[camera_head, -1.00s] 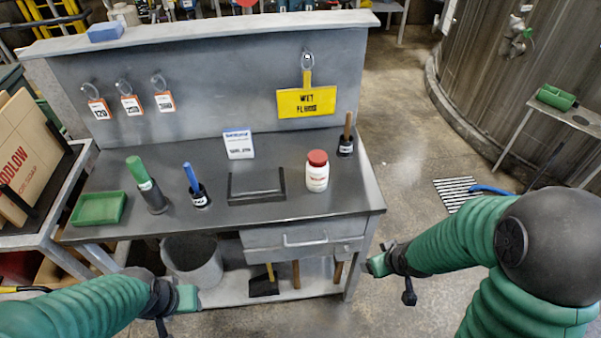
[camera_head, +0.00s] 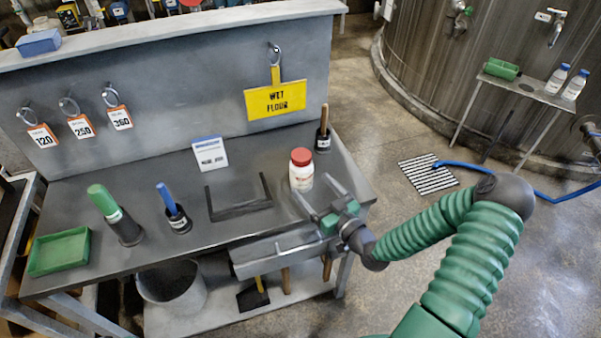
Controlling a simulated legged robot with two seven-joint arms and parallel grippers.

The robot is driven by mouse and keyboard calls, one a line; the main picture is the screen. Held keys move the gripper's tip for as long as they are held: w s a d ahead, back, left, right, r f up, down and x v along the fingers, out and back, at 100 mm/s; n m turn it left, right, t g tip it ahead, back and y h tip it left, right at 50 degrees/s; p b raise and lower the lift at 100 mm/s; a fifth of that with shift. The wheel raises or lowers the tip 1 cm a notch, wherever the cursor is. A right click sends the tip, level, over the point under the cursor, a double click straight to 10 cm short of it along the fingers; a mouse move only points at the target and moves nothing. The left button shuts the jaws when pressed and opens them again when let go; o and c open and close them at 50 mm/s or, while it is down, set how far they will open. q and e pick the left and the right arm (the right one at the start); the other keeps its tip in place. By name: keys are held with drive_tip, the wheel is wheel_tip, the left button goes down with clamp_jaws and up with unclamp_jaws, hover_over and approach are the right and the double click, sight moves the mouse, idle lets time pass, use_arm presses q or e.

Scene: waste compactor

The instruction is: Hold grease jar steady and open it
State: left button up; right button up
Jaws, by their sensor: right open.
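The grease jar is most likely the white jar with a red lid (camera_head: 301,170), its label too small to read. It stands upright on the grey workbench (camera_head: 150,262), right of the middle, with its lid on. My right gripper (camera_head: 318,198) is at the bench's front right edge, just in front of the jar. Its two fingers are spread and point toward the jar. The right finger reaches close beside the jar; I cannot tell whether anything touches. My left gripper is out of view.
A black holder (camera_head: 238,208) stands left of the jar, and a cup with a wooden-handled tool (camera_head: 323,138) stands behind it. Green- and blue-handled tools and a green tray (camera_head: 60,252) are farther left. A drawer (camera_head: 275,258) is below my right gripper.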

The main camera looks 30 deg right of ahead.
sight(307, 176)
drive_tip(key=shift+w+a+r, duration=0.1)
drive_tip(key=shift+w+a, duration=0.1)
drive_tip(key=shift+w, duration=0.4)
drive_tip(key=shift+w+a+r, duration=0.1)
drive_tip(key=shift+w+a, duration=0.05)
drive_tip(key=shift+w, duration=0.4)
drive_tip(key=w, duration=0.3)
drive_tip(key=w+d, duration=0.1)
drive_tip(key=w, duration=0.1)
drive_tip(key=shift+r+p, duration=0.25)
drive_tip(key=shift+p, duration=0.1)
drive_tip(key=shift+w+d+f, duration=0.1)
drive_tip(key=shift+w, duration=0.05)
drive_tip(key=shift+a, duration=0.25)
drive_tip(key=c, duration=0.5)
drive_tip(key=shift+d, duration=0.1)
drive_tip(key=c, duration=1.4)
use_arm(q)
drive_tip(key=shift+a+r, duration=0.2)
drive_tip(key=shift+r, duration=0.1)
use_arm(e)
drive_tip(key=shift+o, duration=0.2)
drive_tip(key=shift+r, duration=0.2)
